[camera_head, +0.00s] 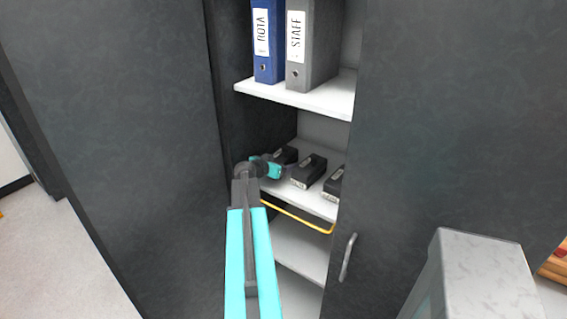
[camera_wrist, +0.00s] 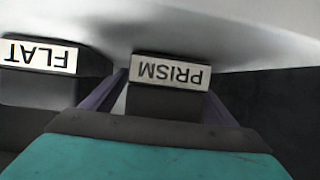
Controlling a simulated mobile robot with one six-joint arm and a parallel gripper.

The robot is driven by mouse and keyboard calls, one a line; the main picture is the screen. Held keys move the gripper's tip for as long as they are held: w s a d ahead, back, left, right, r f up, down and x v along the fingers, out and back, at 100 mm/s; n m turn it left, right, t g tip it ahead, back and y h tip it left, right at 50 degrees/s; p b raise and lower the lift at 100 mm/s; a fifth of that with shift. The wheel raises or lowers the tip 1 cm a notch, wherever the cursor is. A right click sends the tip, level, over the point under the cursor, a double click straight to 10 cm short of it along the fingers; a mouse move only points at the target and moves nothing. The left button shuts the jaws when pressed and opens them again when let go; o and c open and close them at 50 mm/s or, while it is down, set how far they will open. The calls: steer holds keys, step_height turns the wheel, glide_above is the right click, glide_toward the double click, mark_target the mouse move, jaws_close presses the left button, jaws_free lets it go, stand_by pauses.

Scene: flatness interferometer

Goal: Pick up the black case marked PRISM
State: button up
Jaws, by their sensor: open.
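The black case marked PRISM (camera_wrist: 168,102) is in the middle of the wrist view, its white label upside down. In the head view it appears to be the leftmost case (camera_head: 287,153) on the shelf, partly hidden by my gripper. My gripper (camera_head: 283,170) reaches into the cabinet and is open. In the wrist view its two purple-grey fingers stand one on each side of the PRISM case. I cannot tell whether they touch it. The lower part of the case is hidden by the teal gripper body.
A black case marked FLAT (camera_wrist: 40,75) stands close to the left finger in the wrist view. A third case (camera_head: 335,184) sits at the right on the same white shelf (camera_head: 322,208). A yellow bar (camera_head: 298,219) runs below the shelf. Binders stand above. A cabinet door (camera_head: 440,130) is at the right.

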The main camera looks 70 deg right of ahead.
steer(key=shift+d+f, duration=0.15)
steer(key=shift+d, duration=0.15)
stand_by(0.4)
steer(key=c, duration=1.6)
steer(key=shift+a+r+b, duration=0.1)
steer(key=shift+r+b, duration=0.1)
steer(key=shift+b, duration=0.1)
steer(key=shift+a+r, duration=0.1)
steer(key=shift+r+b, duration=0.3)
steer(key=shift+r, duration=0.1)
step_height(320, 180, up, 10)
steer(key=shift+r+b, duration=0.1)
steer(key=shift+b, duration=1.1)
steer(key=w+a+b, duration=0.1)
steer(key=a, duration=0.5)
steer(key=w+a+b, duration=0.2)
steer(key=a, duration=0.4)
steer(key=w+a+b, duration=0.2)
steer(key=a, duration=0.5)
